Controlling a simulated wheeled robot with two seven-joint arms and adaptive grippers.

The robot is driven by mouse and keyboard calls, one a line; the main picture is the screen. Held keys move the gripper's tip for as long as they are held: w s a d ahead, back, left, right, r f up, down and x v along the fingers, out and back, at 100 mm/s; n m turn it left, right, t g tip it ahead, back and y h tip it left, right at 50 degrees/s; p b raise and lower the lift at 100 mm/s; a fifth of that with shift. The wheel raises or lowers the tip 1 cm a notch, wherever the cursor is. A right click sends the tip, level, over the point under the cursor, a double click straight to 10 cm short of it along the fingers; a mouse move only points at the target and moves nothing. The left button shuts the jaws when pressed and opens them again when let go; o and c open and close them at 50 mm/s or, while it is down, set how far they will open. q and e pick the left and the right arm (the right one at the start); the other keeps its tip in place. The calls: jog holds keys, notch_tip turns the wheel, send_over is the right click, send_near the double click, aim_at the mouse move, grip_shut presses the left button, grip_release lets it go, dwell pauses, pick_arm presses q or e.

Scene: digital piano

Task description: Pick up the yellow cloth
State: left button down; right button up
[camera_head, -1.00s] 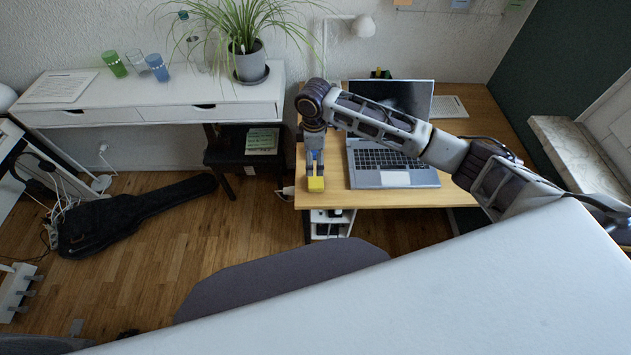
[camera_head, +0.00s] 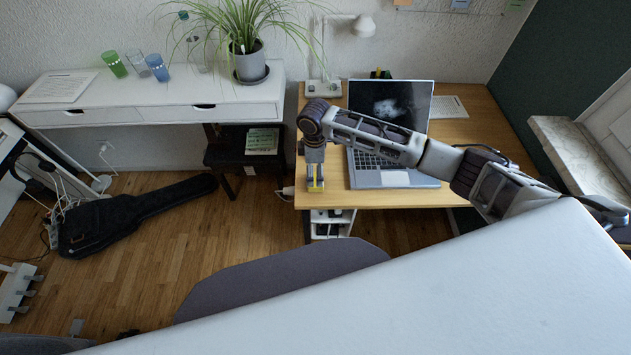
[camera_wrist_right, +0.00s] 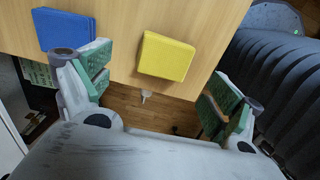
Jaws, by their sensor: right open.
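The yellow cloth (camera_wrist_right: 166,57) is a folded, flat square on the wooden desk, close to the desk's edge in the right wrist view. In the head view only a thin strip of the yellow cloth (camera_head: 315,187) shows, the rest hidden by my right gripper (camera_head: 315,181). That gripper is open and points down over the cloth. In the wrist view its green-padded fingers stand wide apart, one to each side of the cloth, with nothing held. I cannot tell how high the fingertips are above the desk. My left gripper is not in view.
A folded blue cloth (camera_wrist_right: 65,30) lies left of the yellow one in the wrist view. An open laptop (camera_head: 393,165) stands on the desk (camera_head: 400,199), right of my gripper. A grey chair back (camera_head: 275,277) is in front, and a guitar case (camera_head: 130,215) lies on the floor.

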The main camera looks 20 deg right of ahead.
jog(key=f, duration=0.2)
jog(key=shift+s+d+f, duration=0.1)
jog(key=shift+s+f, duration=0.2)
jog(key=shift+f, duration=0.95)
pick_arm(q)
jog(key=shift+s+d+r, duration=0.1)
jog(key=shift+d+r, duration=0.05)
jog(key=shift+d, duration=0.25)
pick_arm(e)
jog(key=c, duration=0.9)
